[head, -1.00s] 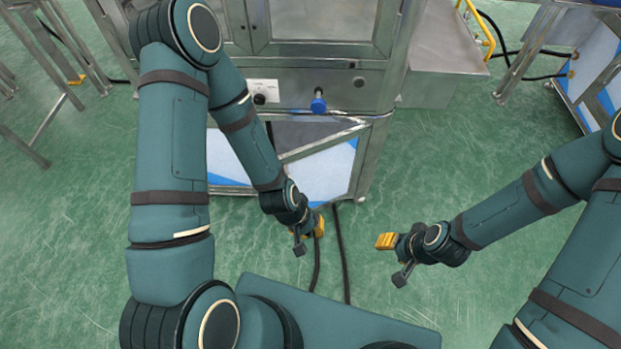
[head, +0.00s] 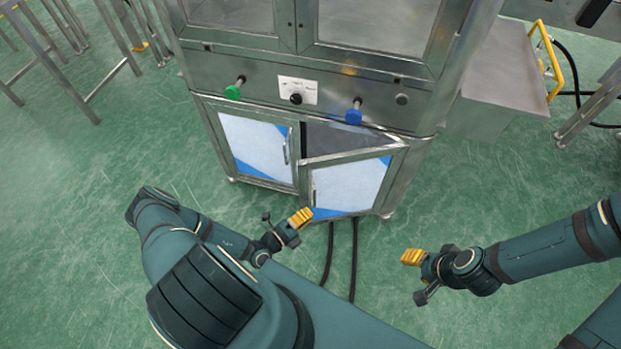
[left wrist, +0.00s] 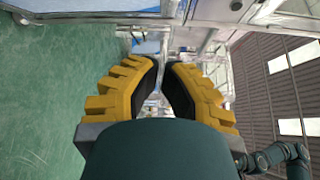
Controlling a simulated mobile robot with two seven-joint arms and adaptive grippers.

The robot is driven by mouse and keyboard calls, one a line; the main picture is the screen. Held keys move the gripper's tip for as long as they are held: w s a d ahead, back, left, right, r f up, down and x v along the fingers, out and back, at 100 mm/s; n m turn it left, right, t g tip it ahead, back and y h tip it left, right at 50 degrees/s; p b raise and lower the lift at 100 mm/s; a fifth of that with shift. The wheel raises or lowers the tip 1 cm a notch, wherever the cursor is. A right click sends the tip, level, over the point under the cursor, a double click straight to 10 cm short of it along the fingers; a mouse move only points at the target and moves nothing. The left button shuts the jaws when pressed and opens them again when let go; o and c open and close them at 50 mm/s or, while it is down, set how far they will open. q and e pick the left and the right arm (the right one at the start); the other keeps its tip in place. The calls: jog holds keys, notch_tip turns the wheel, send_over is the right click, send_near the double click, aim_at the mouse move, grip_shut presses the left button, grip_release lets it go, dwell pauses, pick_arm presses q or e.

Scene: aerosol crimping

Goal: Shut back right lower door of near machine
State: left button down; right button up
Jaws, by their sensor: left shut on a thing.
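The near machine's right lower door (head: 350,186) stands ajar, swung outward, with a dark gap above its top edge. Its handle (head: 313,188) is on its left side. My left gripper (head: 302,216) shows at the door's lower left corner. In the left wrist view its yellow fingers (left wrist: 162,62) are nearly together. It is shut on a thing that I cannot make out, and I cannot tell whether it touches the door. My right gripper (head: 410,257) is apart from the door over the floor, its finger gap not clear.
The left lower door (head: 255,148) looks shut. Two dark cables (head: 328,258) run on the floor below. Metal frames (head: 85,60) stand at the back left.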

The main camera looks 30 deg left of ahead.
pick_arm(q)
jog(key=a+f+n+t+y, duration=0.1)
jog(key=a+f+n+y, duration=0.1)
jog(key=a+n+y, duration=0.3)
send_near(312, 173)
jog(key=w+d, duration=0.3)
jog(key=shift+w+a+f+b, duration=0.15)
jog(key=shift+w+a+b, duration=0.1)
jog(key=shift+w+a, duration=0.25)
jog(key=shift+w+a+f+b, duration=0.2)
jog(key=shift+w+a, duration=0.2)
jog(key=shift+w, duration=0.25)
jog(key=shift+w+a+r, duration=0.1)
jog(key=shift+w+a, duration=0.4)
jog(key=shift+w, duration=0.05)
